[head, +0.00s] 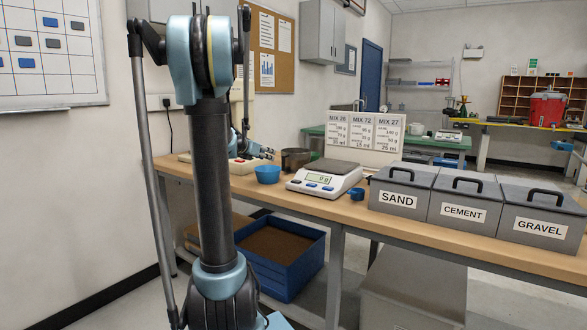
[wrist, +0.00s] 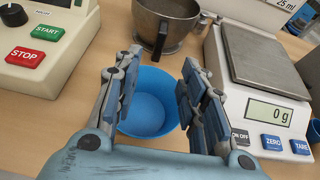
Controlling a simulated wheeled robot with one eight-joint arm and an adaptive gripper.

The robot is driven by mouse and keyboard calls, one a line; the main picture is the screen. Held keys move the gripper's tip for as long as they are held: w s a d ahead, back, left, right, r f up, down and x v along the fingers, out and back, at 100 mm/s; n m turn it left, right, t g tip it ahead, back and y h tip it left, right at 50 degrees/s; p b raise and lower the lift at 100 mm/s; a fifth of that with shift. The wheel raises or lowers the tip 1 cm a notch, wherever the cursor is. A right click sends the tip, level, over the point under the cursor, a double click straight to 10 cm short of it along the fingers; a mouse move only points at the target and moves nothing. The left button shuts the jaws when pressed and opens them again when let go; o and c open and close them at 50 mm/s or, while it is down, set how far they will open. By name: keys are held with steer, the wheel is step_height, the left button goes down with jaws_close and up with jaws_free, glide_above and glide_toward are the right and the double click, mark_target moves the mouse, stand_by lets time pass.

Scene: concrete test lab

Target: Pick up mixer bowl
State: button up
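The mixer bowl, a grey metal bowl with a dark handle, stands on the bench at the top middle of the wrist view (wrist: 166,18). In the head view the mixer bowl (head: 294,160) is left of the scale, behind the blue bowl. My gripper (wrist: 160,60) is open and empty in the wrist view, its two jointed fingers spread. A blue plastic bowl (wrist: 152,100) lies below and between the fingers; contact cannot be told. The mixer bowl is beyond the fingertips, apart from them. In the head view my arm hides much of the gripper.
A scale (wrist: 262,75) reading 0 g stands close right of the blue bowl. A control box (wrist: 45,40) with START and STOP buttons is at left. Lidded SAND, CEMENT and GRAVEL bins (head: 455,205) fill the bench's right part. A mix sign (head: 362,132) stands behind the scale.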

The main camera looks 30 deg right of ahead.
glide_toward(283, 169)
steer(key=d, duration=0.1)
steer(key=w+d+r, duration=0.2)
steer(key=d, duration=0.1)
steer(key=shift+r, duration=0.25)
steer(key=shift+f+x, duration=0.15)
steer(key=shift+x, duration=1.35)
steer(key=shift+f+x, duration=0.15)
steer(key=shift+x, duration=1.35)
steer(key=shift+a, duration=0.15)
jaws_close()
